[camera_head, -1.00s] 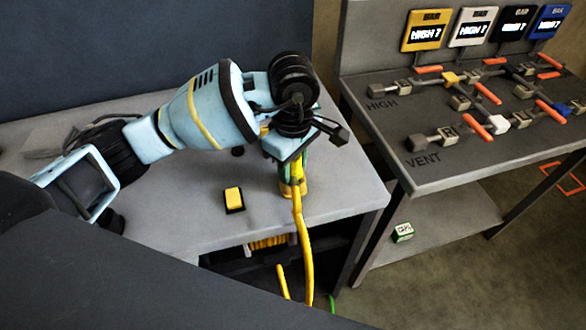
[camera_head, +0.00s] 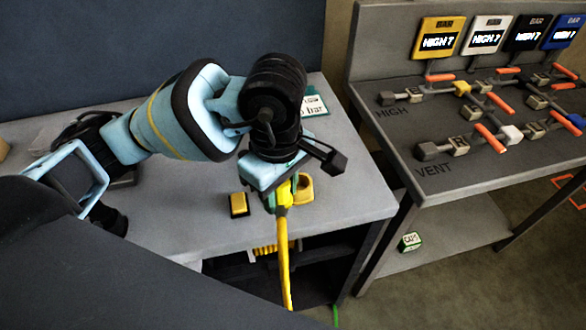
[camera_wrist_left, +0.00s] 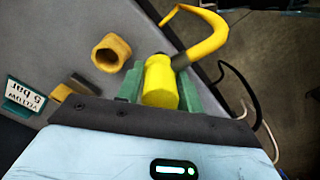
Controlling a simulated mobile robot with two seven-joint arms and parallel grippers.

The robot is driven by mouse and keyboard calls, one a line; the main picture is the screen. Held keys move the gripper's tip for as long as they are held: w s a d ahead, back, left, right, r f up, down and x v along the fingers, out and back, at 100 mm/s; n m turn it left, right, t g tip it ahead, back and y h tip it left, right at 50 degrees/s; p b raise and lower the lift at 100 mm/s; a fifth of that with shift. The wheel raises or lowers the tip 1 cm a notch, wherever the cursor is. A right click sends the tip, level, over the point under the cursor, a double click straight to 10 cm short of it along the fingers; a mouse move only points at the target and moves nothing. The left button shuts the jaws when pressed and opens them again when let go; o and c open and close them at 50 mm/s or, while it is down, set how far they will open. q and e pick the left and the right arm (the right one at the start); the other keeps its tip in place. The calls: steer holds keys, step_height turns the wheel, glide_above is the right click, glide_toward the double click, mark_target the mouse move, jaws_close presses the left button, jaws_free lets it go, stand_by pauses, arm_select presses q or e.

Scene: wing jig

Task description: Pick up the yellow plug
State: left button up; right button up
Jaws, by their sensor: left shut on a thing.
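The yellow plug (camera_head: 284,194) with its yellow hose (camera_head: 284,255) hangs under my left gripper (camera_head: 282,190) in the head view, near the table's front edge. In the left wrist view the plug (camera_wrist_left: 160,82) sits between the green fingers of my left gripper (camera_wrist_left: 160,90), which is shut on it. The hose (camera_wrist_left: 208,42) bends away from the plug's end. A yellow holder (camera_head: 305,188) stands just right of the plug; its open hole shows empty in the wrist view (camera_wrist_left: 111,53). My right gripper is in neither view.
A yellow-topped block (camera_head: 238,204) lies left of the plug on the grey table (camera_head: 185,215). A label card (camera_head: 315,106) stands behind my gripper. The valve bench (camera_head: 465,165), with four coloured displays, is at the right, past a gap.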

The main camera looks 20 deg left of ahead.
arm_select(q)
steer(key=s, duration=0.7)
steer(key=shift+s+a+r, duration=0.15)
steer(key=shift+a+r, duration=0.1)
steer(key=shift+r, duration=0.1)
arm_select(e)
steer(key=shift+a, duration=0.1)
arm_select(q)
steer(key=shift+r, duration=0.1)
